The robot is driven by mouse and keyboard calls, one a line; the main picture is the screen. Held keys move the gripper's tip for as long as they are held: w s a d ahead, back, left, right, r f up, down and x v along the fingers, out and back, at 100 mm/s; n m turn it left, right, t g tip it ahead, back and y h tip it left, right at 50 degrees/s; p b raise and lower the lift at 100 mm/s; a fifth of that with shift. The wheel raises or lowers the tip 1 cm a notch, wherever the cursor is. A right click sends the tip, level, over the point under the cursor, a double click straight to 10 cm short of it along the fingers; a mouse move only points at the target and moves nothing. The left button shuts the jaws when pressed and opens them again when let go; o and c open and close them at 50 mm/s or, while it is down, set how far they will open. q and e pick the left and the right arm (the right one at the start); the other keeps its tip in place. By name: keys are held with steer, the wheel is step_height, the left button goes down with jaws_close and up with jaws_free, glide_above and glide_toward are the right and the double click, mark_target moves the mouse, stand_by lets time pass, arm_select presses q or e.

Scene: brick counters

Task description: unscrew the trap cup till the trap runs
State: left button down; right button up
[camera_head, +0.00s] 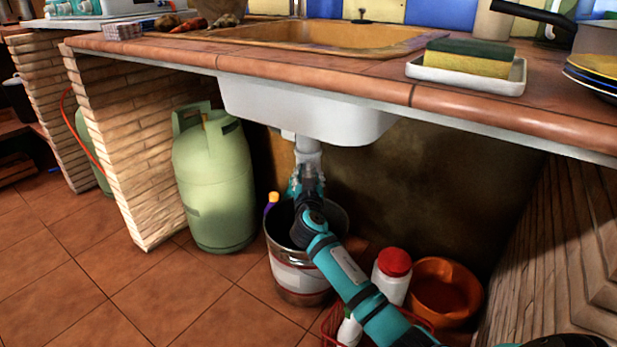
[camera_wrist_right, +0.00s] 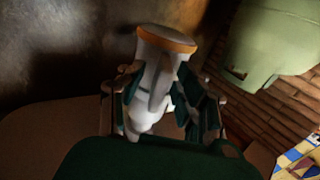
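The white trap (camera_head: 308,156) hangs below the sink's white basin (camera_head: 310,112). My right gripper (camera_head: 308,188) is at its lower end, reaching up from below and hiding most of the cup. In the right wrist view the white trap part (camera_wrist_right: 155,85), with an orange-brown ring at one end, sits between the two fingers of my right gripper (camera_wrist_right: 160,105). The dark pads lie close along both its sides; whether they press on it is not clear. No water shows. My left gripper is not in view.
A metal bucket (camera_head: 300,275) stands under the trap, with my right arm across it. A green gas bottle (camera_head: 214,180) stands left. A red-capped white bottle (camera_head: 391,278) and an orange bowl (camera_head: 445,292) stand right. The counter edge (camera_head: 480,118) runs above.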

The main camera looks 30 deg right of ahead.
steer(key=shift+c, duration=0.2)
jaws_close()
